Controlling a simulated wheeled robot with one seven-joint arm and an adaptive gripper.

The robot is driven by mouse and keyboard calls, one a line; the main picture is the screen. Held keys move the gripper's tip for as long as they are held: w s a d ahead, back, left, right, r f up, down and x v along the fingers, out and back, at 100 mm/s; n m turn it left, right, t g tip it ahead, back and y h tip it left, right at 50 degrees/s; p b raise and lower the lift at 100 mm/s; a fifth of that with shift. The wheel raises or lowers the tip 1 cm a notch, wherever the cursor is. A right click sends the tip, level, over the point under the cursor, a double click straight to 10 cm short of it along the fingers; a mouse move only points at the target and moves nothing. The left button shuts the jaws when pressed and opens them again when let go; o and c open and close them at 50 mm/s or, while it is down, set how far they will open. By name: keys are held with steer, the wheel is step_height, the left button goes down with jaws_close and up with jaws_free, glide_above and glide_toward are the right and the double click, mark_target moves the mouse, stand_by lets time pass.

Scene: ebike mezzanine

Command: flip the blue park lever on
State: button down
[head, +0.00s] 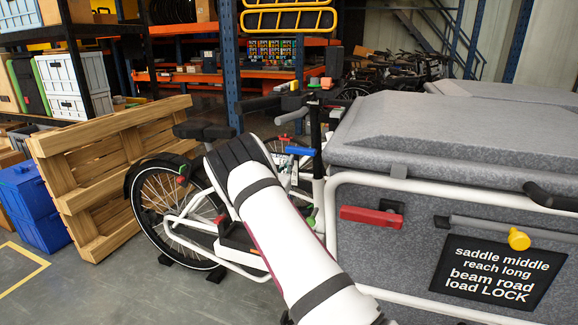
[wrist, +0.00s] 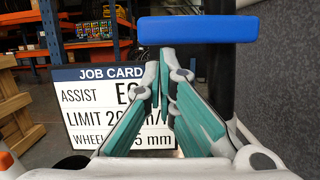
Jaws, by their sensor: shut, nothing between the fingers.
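The blue park lever (head: 300,151) is a short horizontal bar beside the dark upright post of the cargo bike, near the middle of the head view. In the wrist view the blue lever (wrist: 197,30) spans the top, just above my fingertips in the picture. My gripper (wrist: 164,72) has teal finger pads and is shut and empty. I cannot tell whether the tips touch the lever. In the head view my white arm reaches up toward the bike, and its fingers are hidden.
A job card (wrist: 105,110) stands behind my fingers. A red lever (head: 371,217) and a yellow knob (head: 518,239) sit on the grey cargo box (head: 440,195) at right. A wooden pallet (head: 85,165) leans at left beside blue crates (head: 35,205). Floor is clear at lower left.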

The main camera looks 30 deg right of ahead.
mark_target(286, 148)
steer(key=shift+w+a+r+m, duration=0.15)
steer(key=shift+r+m, duration=0.3)
steer(key=shift+m, duration=0.35)
steer(key=shift+w+a+r+m+g+h, duration=0.15)
steer(key=shift+r+m+g, duration=0.25)
steer(key=shift+m, duration=0.3)
steer(key=shift+w+a+r+m+g+h, duration=0.15)
steer(key=shift+r+m+g, duration=0.2)
steer(key=shift+m, duration=0.35)
step_height(286, 148, up, 3)
steer(key=m+g+b, duration=0.1)
steer(key=m, duration=0.3)
steer(key=shift+d, duration=0.1)
steer(key=shift+s+d+r+m+g+b, duration=0.3)
steer(key=shift+r+m+b, duration=0.4)
steer(key=shift+m, duration=0.7)
steer(key=shift+s+d+r+m+g+b, duration=0.15)
steer(key=shift+s+r+m+g+b, duration=0.3)
steer(key=shift+r+m, duration=0.7)
steer(key=shift+s+d+r+m+g+b, duration=0.25)
steer(key=shift+r+m+b, duration=0.3)
steer(key=shift+m, duration=1.1)
steer(key=shift+g, duration=0.25)
